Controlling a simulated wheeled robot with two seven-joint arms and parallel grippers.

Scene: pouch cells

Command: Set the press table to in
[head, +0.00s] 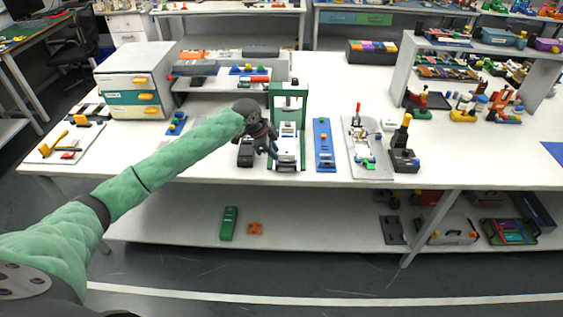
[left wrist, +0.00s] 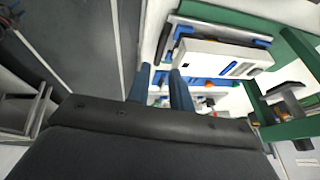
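The green press (head: 288,92) stands near the front edge of the table, a tall frame with open sides. Its white press table (head: 287,135) lies low between the uprights and reaches toward the front edge. In the left wrist view the white press table (left wrist: 215,60) has blue and dark slots and lies just beyond the fingers, beside the green frame (left wrist: 298,130). My left gripper (head: 272,153) is at the left front of the press. In the left wrist view its two fingers (left wrist: 161,88) are a little apart, with nothing clearly held. My right gripper is out of view.
A blue strip fixture (head: 324,145) and a grey tray (head: 365,150) stand right of the press. A drawer cabinet (head: 133,82) is at the left. The table behind the press holds a grey shelf (head: 222,85).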

